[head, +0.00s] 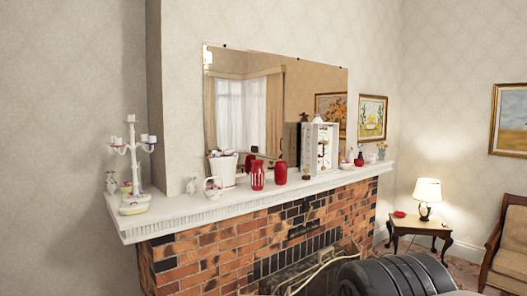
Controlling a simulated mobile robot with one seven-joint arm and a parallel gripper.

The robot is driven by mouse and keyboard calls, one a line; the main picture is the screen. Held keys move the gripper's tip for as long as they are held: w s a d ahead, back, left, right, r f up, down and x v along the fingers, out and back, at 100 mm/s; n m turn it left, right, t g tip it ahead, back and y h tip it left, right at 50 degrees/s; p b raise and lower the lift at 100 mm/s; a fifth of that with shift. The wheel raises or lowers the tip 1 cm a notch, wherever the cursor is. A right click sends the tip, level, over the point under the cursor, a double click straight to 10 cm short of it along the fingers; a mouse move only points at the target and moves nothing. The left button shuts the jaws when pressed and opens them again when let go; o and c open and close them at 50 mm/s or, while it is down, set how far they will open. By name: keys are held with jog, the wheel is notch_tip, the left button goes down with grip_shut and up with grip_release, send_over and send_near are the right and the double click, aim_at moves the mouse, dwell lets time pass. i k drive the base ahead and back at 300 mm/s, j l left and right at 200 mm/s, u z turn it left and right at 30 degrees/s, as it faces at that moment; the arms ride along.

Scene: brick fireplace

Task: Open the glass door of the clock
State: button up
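The clock (308,151) stands upright on the white mantel shelf, right of the middle, in front of the mirror. It has a pale, box-like case, seen at an angle, with its face turned toward the right. Gold and dark detail shows on the face. The glass door cannot be made out separately, and I cannot tell whether it is open or shut. My gripper is not in view.
The white mantel shelf (222,207) tops a brick fireplace (215,257). A red jar (280,172) and a striped red vase (257,176) stand left of the clock. Small ornaments stand to its right. A candelabra (134,165) is at the far left. A lamp table (420,225) stands right.

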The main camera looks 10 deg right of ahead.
aim_at(315, 143)
jog(key=z, duration=0.65)
jog(key=i+l, duration=0.1)
jog(key=i, duration=0.4)
jog(key=i+l+z, duration=0.1)
jog(key=i, duration=0.45)
